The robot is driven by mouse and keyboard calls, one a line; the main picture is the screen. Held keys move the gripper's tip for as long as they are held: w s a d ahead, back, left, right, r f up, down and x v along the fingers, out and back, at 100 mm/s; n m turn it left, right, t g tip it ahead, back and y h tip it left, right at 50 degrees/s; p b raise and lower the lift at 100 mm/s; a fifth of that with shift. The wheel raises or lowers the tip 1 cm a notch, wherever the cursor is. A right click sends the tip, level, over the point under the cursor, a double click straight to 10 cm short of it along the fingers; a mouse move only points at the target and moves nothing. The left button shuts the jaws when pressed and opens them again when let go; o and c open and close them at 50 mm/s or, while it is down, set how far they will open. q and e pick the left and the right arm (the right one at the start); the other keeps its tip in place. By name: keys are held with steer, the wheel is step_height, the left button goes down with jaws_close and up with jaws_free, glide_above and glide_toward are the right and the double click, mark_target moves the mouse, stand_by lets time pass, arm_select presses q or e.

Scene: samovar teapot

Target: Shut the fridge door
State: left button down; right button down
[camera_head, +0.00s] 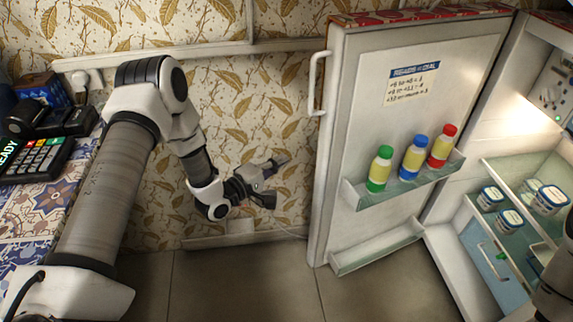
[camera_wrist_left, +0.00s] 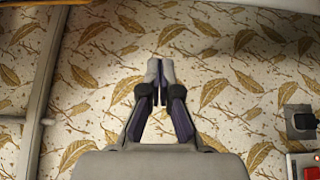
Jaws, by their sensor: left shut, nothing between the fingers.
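The fridge door (camera_head: 385,108) stands wide open in the head view, its inner side facing me. It has a white handle (camera_head: 317,84) on its left edge and a shelf with several capped bottles (camera_head: 412,157). The fridge body (camera_head: 460,195) is at the right, lit inside. My left gripper (camera_head: 282,162) is shut and empty, to the left of the door and apart from it, in front of the wall. In the left wrist view its fingertips (camera_wrist_left: 160,72) meet against the patterned wallpaper. My right gripper is not in view.
A tiled counter (camera_head: 35,210) with a card terminal (camera_head: 35,157) is at the left. The floor (camera_head: 245,285) between counter and door is clear. The papered wall (camera_head: 250,100) is close behind my left gripper.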

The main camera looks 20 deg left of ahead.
arm_select(q)
steer(key=w+d+b, duration=0.1)
steer(key=w+d, duration=0.4)
steer(key=d, duration=0.1)
steer(key=shift+d+b, duration=0.15)
steer(key=shift+b, duration=0.25)
steer(key=shift+s, duration=0.15)
